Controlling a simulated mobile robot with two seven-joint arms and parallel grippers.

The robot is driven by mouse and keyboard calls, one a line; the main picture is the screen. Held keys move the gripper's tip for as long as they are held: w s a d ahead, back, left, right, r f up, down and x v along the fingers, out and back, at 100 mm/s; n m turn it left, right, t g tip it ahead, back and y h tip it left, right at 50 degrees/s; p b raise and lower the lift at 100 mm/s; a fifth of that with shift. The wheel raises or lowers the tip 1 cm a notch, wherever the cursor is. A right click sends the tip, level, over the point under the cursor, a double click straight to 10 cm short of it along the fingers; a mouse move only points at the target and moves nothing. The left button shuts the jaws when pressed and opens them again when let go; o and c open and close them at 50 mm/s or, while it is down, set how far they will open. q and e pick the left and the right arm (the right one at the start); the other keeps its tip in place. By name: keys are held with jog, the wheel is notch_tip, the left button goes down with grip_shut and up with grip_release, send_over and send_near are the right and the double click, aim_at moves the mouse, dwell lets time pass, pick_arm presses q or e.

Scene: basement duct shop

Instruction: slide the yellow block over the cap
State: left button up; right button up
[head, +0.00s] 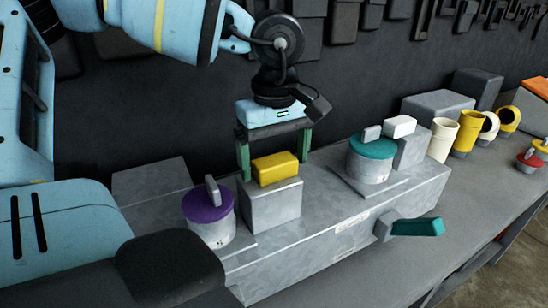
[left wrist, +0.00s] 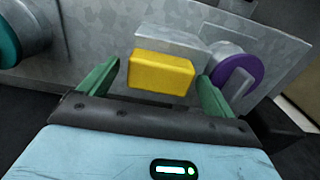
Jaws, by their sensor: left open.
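The yellow block (head: 275,169) sits on a grey metal pedestal (head: 272,208). In the left wrist view the yellow block (left wrist: 161,73) lies between the green fingers. My left gripper (head: 274,163) is open, pointing down, with one finger on each side of the block; I cannot tell whether either finger touches it. A purple cap (head: 203,207) with an upright grey tab tops a short grey cylinder left of the pedestal. It also shows in the left wrist view (left wrist: 236,72). A teal cap (head: 370,148) tops a similar cylinder to the right. My right gripper is not in view.
A white block (head: 399,127) rests on another grey pedestal (head: 411,150) beside the teal cap. A lever with a teal handle (head: 417,228) sticks out from the metal duct's front. Cream and yellow pipe pieces (head: 468,132) stand farther right on the bench. A dark wall rises behind.

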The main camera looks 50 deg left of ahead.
aim_at(244, 187)
pick_arm(q)
jog(key=shift+f, duration=0.4)
jog(key=c, duration=1.4)
jog(key=s, duration=0.1)
jog(key=s+a, duration=0.1)
jog(key=s, duration=0.3)
jog(key=shift+s+a+r+p, duration=0.2)
jog(key=shift+a+p, duration=0.1)
jog(key=shift+p, duration=0.1)
jog(key=shift+f, duration=0.2)
jog(key=shift+s, duration=0.1)
jog(key=o, duration=1.4)
jog(key=shift+s, duration=0.1)
jog(key=shift+f, duration=0.1)
